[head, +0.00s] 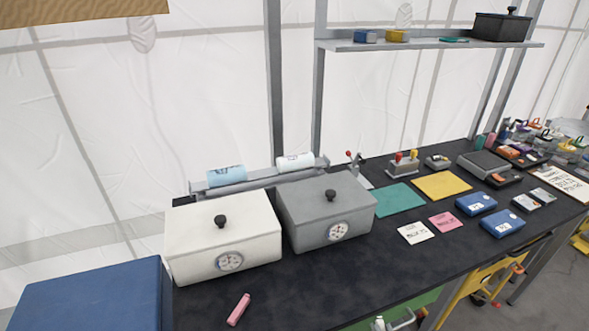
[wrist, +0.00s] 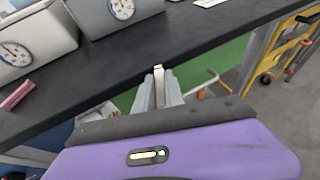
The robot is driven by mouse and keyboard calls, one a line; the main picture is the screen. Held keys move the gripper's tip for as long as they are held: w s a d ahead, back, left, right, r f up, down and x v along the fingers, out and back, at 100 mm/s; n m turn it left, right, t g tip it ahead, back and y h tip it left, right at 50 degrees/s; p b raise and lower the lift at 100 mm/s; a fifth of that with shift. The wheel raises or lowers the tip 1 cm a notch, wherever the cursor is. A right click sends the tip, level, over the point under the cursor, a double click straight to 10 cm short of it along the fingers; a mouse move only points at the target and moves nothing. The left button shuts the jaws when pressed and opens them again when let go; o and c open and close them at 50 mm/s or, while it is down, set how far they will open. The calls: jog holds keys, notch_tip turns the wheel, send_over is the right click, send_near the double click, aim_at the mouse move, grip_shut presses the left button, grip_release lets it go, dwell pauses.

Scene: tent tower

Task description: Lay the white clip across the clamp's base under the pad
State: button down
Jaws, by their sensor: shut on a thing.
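In the wrist view my gripper (wrist: 160,84) is shut on the white clip (wrist: 158,68), whose pale end shows between the fingertips. The rest of the clip is hidden by the fingers. The gripper is in front of the dark table's front edge, with green floor behind it. In the head view a small red-knobbed device that looks like the clamp (head: 356,165) stands at the back of the table, just right of the grey box. Its base is partly hidden and its pad is too small to make out. The clamp does not show in the wrist view.
A white box (head: 190,225) and grey box (head: 300,195) with dials stand left of the clamp. A green mat (head: 399,197), a yellow mat (head: 442,186) and a red-and-yellow-knobbed device (head: 403,163) are right of it. A shelf (head: 430,45) hangs above. The table's front strip is mostly clear.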

jog(key=shift+w+f+b, duration=0.1)
jog(key=shift+f+b, duration=0.4)
jog(key=shift+b, duration=0.2)
jog(key=s+f, duration=0.4)
jog(key=f, duration=0.1)
jog(key=shift+s+f, duration=0.3)
jog(key=shift+f, duration=0.05)
jog(key=shift+w, duration=0.1)
